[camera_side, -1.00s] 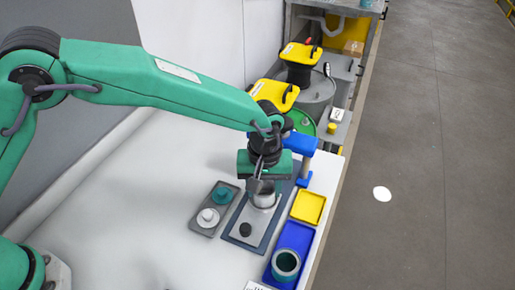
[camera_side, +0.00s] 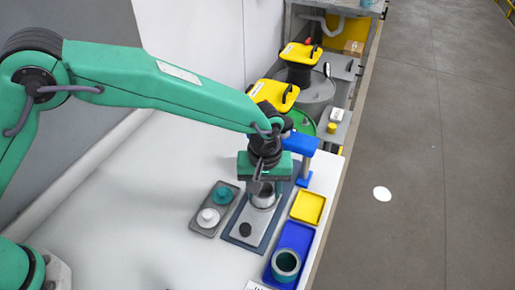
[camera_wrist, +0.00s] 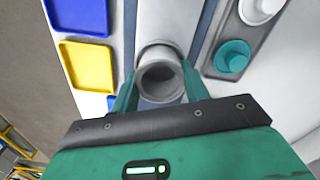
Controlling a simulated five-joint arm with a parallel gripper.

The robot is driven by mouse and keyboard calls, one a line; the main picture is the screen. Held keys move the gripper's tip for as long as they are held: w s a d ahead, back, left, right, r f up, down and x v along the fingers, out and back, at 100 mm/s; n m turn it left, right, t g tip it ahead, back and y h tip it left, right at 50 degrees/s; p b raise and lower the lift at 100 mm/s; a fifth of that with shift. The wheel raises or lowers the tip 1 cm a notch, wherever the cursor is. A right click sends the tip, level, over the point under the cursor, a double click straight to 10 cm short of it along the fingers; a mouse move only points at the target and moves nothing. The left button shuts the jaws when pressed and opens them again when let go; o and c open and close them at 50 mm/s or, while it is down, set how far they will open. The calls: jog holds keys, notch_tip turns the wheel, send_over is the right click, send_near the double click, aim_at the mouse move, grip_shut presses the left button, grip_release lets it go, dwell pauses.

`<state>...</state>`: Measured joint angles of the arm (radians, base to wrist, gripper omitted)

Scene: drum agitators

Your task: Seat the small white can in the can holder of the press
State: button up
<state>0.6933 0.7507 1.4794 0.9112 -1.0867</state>
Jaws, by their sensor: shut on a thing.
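The small white can (camera_side: 264,200) stands over the plate of the press (camera_side: 236,240), toward its far end. My gripper (camera_side: 262,188) is shut on it from above. In the wrist view the can (camera_wrist: 160,58) shows its round open top between my two green fingers (camera_wrist: 160,88). The can looks about upright. The can holder is hidden under the can and fingers, so I cannot tell whether the can's bottom touches it.
A grey tray (camera_side: 204,231) with a teal and a white lid-like piece lies left of the press. A yellow tray (camera_side: 308,207) and a blue tray (camera_side: 295,233) holding a teal can (camera_side: 286,264) lie right. A blue post (camera_side: 305,172) stands close behind my gripper.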

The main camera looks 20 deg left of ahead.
jog(key=o, duration=1)
jog(key=shift+o, duration=0.4)
jog(key=shift+o, duration=1.4)
jog(key=shift+r, duration=0.2)
jog(key=shift+r, duration=0.35)
jog(key=shift+r, duration=0.35)
jog(key=shift+r, duration=0.3)
